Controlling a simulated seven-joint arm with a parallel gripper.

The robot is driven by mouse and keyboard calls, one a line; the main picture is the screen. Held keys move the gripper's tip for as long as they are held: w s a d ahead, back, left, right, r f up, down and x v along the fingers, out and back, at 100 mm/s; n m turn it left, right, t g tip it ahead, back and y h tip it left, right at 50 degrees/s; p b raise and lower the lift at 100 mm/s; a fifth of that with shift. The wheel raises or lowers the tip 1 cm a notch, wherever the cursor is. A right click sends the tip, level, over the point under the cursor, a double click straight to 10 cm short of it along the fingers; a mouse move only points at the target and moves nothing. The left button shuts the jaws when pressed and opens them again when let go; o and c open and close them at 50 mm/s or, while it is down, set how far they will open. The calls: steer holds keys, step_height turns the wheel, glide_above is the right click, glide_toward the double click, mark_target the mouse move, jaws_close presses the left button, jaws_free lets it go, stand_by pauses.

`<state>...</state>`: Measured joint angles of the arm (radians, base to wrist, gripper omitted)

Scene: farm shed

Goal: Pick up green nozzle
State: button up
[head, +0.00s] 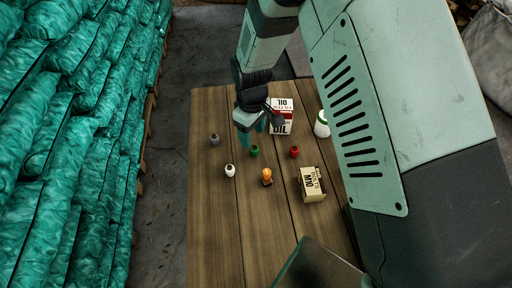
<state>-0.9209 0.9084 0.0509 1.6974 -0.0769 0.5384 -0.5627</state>
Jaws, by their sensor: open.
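The green nozzle (254,151) is small and stands on the wooden table (215,230), near the middle of a loose group of small parts. My gripper (258,126) is above the far part of the table, just beyond the green nozzle in the picture. It is open, and nothing shows between its fingers. Its height above the table is hard to tell from this one view. The nozzle is clear of the fingers and fully in sight.
Around it stand a grey nozzle (215,139), a white one (230,170), a red one (294,151) and an orange piece (267,176). A red-white oil box (284,104), white bottle (321,130) and cardboard box (312,184) stand right. The table's near left is bare. Green sacks (75,130) are stacked left.

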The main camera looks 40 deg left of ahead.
mark_target(254, 146)
steer(key=f, duration=0.6)
steer(key=shift+w+d+f, duration=0.2)
steer(key=shift+c, duration=0.2)
